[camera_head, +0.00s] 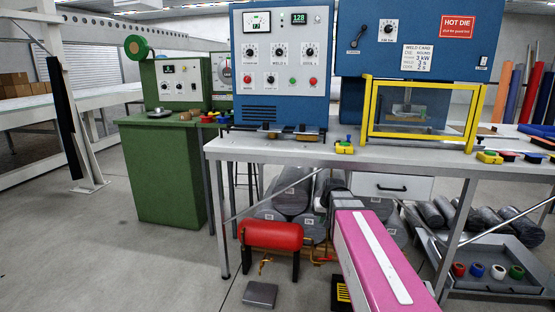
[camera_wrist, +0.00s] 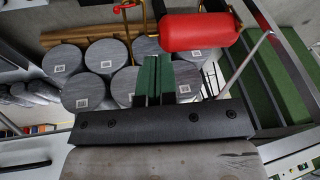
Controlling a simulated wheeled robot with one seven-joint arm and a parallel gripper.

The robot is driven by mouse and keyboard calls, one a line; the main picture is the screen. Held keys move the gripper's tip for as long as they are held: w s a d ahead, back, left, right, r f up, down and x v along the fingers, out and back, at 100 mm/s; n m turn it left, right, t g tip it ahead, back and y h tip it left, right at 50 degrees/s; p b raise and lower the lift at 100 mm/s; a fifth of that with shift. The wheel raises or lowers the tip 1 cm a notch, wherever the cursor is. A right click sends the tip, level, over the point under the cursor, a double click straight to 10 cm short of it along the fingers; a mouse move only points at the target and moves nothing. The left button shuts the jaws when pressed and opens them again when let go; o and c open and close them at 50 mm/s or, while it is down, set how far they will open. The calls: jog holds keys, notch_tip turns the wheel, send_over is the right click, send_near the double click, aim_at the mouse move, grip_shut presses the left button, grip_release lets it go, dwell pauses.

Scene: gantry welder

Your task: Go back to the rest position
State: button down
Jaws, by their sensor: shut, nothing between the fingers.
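My gripper (camera_wrist: 157,66) shows in the wrist view, with its two dark green fingers pressed together and nothing between them. Beyond the fingers are grey rolls (camera_wrist: 122,86) with white labels and a red tank (camera_wrist: 196,31). How far the fingertips are from them is hard to tell. In the head view I cannot see the gripper. There the red tank (camera_head: 271,236) stands on the floor under the workbench (camera_head: 250,146), with grey rolls (camera_head: 290,194) behind it.
The blue welder panel (camera_head: 281,88) and the yellow-framed guard (camera_head: 368,112) stand on the workbench. A green cabinet (camera_head: 160,170) is at the left. A grey tray (camera_head: 455,280) with small coloured rings lies under the bench at the right. The floor at the lower left is clear.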

jog(key=s+f+g+h, duration=0.1)
jog(key=s+f+g, duration=0.2)
jog(key=s+f, duration=0.9)
jog(key=s, duration=0.5)
jog(key=shift+d+f+h, duration=0.4)
